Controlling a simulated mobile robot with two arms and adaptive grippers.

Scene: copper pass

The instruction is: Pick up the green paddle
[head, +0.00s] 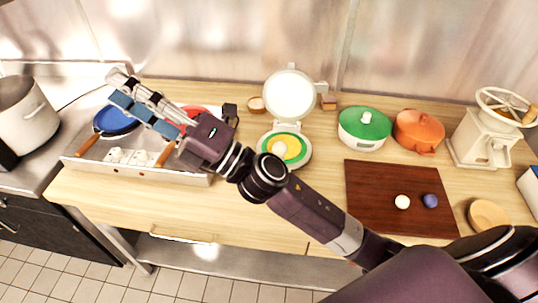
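I cannot make out a green paddle in the head view. A blue round paddle-like piece (115,121) with a wooden handle lies at the left of a metal tray (192,179). A red one (194,112) shows partly behind my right gripper (114,87), which hides part of the tray. My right gripper is above the tray, pointing up and left; its two fingers lie nearly side by side in this view, and the gap is hard to judge. No object shows clearly between them. My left gripper is not in view.
A round press (290,95) with a green and yellow lower plate stands mid-counter. A green-lidded pot (364,126), an orange pot (418,131) and a grinder (484,137) stand right. A brown board (370,185) bears a white ball (402,202) and a blue ball (430,201).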

